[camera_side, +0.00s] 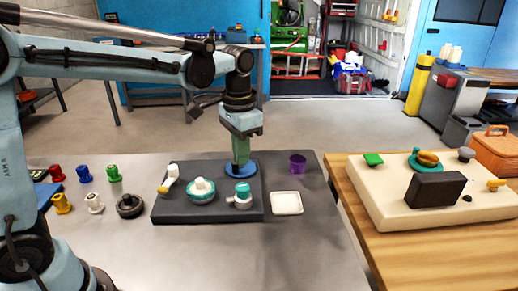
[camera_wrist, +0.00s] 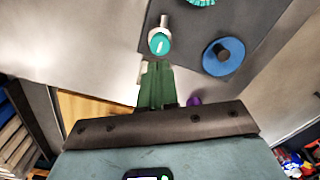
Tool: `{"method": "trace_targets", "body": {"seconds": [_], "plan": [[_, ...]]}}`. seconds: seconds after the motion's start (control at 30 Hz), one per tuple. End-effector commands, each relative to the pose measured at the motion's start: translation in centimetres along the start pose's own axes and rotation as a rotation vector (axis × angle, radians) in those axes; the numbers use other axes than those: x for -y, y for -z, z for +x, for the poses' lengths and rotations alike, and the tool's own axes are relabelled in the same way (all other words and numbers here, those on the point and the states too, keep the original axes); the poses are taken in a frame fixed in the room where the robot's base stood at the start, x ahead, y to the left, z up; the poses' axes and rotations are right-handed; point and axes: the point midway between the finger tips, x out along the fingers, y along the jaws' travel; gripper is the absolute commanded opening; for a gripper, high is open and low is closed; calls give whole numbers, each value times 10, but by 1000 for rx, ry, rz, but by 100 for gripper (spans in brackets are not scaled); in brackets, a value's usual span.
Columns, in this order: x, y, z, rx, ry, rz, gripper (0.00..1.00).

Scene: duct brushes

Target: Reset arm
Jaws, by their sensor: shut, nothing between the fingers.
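My gripper (camera_side: 240,163) points straight down over the dark board (camera_side: 225,212), with its green fingers together and nothing seen between them. In the side view the fingers overlap the blue disc (camera_side: 252,174) at the board's back right; I cannot tell from there whether they touch it. In the wrist view the closed fingertips (camera_wrist: 157,66) lie just below the teal-topped valve (camera_wrist: 160,43) in the picture. The blue disc with its dark post (camera_wrist: 223,57) stands apart, to their right. A pale dish is mostly hidden behind the fingers there.
The board also bears a teal dial (camera_side: 202,190) and a yellow-and-white lever (camera_side: 169,180). A purple cup (camera_side: 297,164) and white dish (camera_side: 286,203) stand right of it. Several coloured knobs (camera_side: 84,174) stand left. A cream panel (camera_side: 370,205) lies on the wooden table at right. The grey table's front is clear.

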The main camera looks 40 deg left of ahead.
Motion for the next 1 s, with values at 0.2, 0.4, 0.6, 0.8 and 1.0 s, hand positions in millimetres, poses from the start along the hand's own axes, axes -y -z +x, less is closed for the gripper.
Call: {"method": "trace_targets", "body": {"seconds": [0.2,0.4,0.6,0.8,1.0], "plan": [[0,0,0,-1,0,0,0],[1,-13,-6,-54,10,-23,0],[2,-44,-13,-201,34,-86,0],[2,-74,-11,-360,55,-152,0],[2,-100,0,-508,72,-212,0]]}}
